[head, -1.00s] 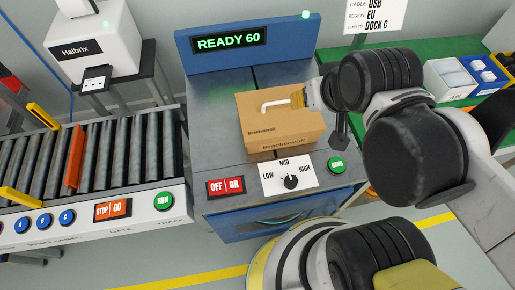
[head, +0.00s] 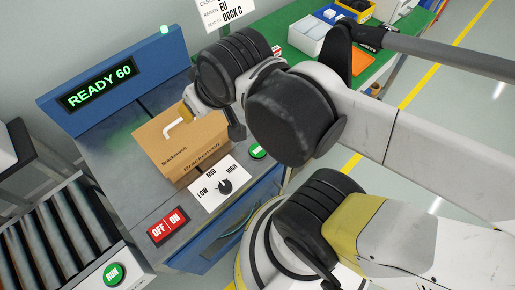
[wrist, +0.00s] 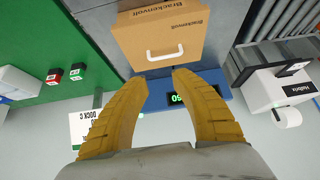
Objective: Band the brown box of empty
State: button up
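The brown box (head: 185,150), with a white handle (head: 173,127) on it, sits on the grey top of the blue banding machine (head: 120,140). The machine's display (head: 97,87) reads READY 60. The box (wrist: 170,25) and handle (wrist: 165,53) lie just beyond the fingertips.
A roller conveyor (head: 50,240) with a green RUN button (head: 113,273) adjoins at left. A green table (head: 285,30) with a white bin (head: 308,36) stands behind my arm. In the wrist view a white label printer (wrist: 280,88) is at right. Open floor shows at right.

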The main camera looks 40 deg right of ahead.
grip_shut()
dwell(1.3)
